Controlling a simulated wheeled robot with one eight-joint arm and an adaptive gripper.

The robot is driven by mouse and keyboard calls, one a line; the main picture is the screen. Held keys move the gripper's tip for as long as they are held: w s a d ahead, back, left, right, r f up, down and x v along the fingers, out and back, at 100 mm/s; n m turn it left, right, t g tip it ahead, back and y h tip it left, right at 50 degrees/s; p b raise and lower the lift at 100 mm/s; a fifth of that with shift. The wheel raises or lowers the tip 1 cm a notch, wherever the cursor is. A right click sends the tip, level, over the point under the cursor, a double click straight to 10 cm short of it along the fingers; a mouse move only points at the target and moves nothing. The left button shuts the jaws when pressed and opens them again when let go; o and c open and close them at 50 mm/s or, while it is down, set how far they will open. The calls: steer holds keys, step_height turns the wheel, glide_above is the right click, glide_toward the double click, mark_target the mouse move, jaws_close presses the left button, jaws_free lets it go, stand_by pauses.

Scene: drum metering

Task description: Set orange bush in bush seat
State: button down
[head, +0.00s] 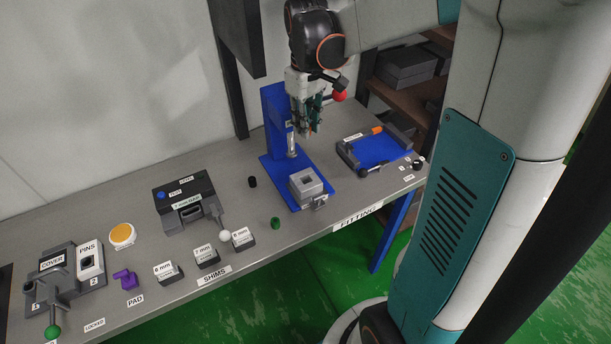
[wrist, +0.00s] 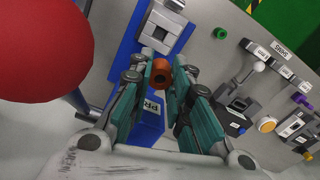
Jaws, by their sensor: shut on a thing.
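An orange bush (wrist: 159,74), a short ring with a dark bore, is held between the fingertips of my gripper (wrist: 160,82) in the wrist view. In the head view my gripper (head: 307,128) is in front of the blue press column, and the bush cannot be made out there. The grey block with a square opening (head: 307,188), seemingly the bush seat, sits on the blue press base. It also shows at the top of the wrist view (wrist: 160,38). The bush is apart from this block, with my gripper above and behind it.
The blue press (head: 275,115) has a red lever knob (head: 339,97), large and close in the wrist view (wrist: 42,45). A black bush (head: 252,182) and green bush (head: 275,223) stand left of the press. A blue fitting tray (head: 380,151) is at right.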

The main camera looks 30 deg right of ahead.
mark_target(306, 174)
step_height(306, 174, down, 18)
steer(key=b, duration=0.5)
steer(key=shift+f, duration=0.1)
steer(key=shift+s+a+f+b, duration=0.1)
steer(key=shift+s+f+b, duration=0.2)
steer(key=shift+f+b, duration=0.25)
steer(key=c, duration=1.5)
jaws_free()
steer(key=shift+w+f, duration=0.2)
steer(key=shift+w, duration=0.15)
steer(key=shift+s+r, duration=0.1)
steer(key=shift+r, duration=0.15)
